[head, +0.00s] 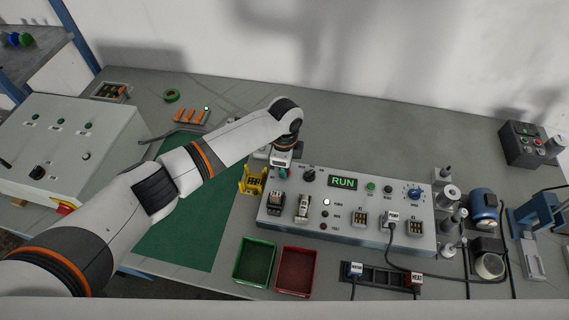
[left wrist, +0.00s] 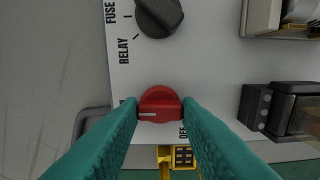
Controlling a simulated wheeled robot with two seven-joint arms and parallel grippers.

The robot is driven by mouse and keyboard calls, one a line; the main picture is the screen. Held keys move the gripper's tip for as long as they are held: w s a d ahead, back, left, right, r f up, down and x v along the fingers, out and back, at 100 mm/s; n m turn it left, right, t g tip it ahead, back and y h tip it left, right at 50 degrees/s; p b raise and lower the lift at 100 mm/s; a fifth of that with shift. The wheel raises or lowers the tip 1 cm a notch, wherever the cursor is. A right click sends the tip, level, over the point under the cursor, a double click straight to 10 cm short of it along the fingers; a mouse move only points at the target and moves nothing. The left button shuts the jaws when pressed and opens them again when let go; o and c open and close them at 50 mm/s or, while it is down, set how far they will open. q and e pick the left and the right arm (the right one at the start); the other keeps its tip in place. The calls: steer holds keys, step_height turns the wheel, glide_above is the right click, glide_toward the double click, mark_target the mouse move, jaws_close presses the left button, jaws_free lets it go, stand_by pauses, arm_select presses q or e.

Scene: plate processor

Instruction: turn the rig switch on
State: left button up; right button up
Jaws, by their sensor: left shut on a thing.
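The rig switch is a red round knob (left wrist: 160,104) with a white pointer line on the pale panel, seen in the left wrist view. Its line lies level and reaches toward the knob's left side. The word OFF is printed at its lower right; lettering at its left is mostly covered by a finger. My left gripper (left wrist: 160,108) has its teal fingers shut on the knob, one on each side. In the head view my left gripper (head: 283,172) is at the left back corner of the control box (head: 345,234), and the knob is hidden there. My right gripper is not in view.
A black selector knob (left wrist: 158,16), marked FUSE and RELAY, sits beside the red knob. A yellow rack (head: 251,181) stands left of the control box. The display (head: 343,183) reads RUN in green. Green (head: 254,262) and red (head: 296,271) trays lie in front.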

arm_select(q)
steer(key=o, duration=1)
steer(key=shift+r, duration=0.1)
step_height(320, 180, up, 12)
steer(key=shift+b, duration=1.25)
